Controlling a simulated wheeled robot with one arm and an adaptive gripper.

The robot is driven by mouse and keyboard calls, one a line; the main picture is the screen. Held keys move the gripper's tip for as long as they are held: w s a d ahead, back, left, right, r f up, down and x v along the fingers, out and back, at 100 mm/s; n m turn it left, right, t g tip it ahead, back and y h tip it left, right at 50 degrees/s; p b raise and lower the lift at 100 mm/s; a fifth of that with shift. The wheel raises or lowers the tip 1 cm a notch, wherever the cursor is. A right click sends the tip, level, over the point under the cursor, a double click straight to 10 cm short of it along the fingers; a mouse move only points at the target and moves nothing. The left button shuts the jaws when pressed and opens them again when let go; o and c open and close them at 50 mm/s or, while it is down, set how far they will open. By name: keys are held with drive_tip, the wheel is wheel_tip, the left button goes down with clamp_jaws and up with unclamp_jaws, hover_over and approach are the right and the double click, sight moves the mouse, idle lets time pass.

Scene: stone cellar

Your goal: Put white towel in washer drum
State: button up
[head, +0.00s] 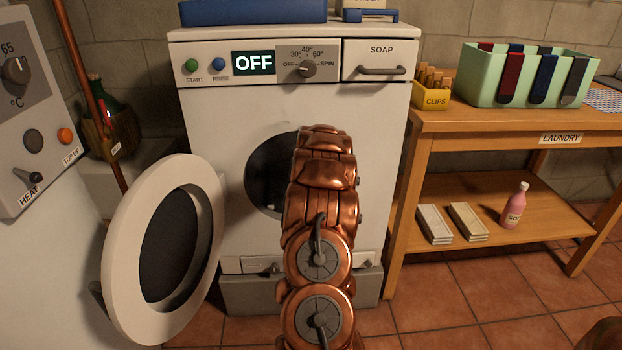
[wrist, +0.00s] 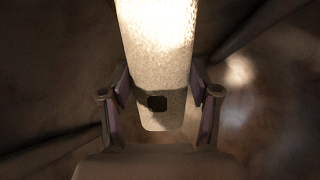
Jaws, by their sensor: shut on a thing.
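The washer (head: 380,150) stands in the middle of the head view, its display reading OFF. Its round white door (head: 120,260) hangs wide open to the left. The dark drum opening (head: 265,175) is partly hidden behind my copper arm, which reaches toward it. In the wrist view my gripper (wrist: 162,110) is shut on the white towel (wrist: 155,50), a pale textured strip between its two fingers. A small dark square mark shows near the towel's close end. Dim brown curved surfaces surround it. The gripper and towel are hidden by the arm in the head view.
A wooden laundry table (head: 470,118) stands to the right, with a mint bin (head: 480,82) holding cloths and a yellow clips box (head: 430,96). A pink bottle (head: 515,206) sits on its lower shelf. A heater panel (head: 30,110) is at left.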

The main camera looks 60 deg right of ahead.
drive_tip(key=o, duration=1.4)
drive_tip(key=shift+r, duration=0.1)
drive_tip(key=shift+v, duration=5.9)
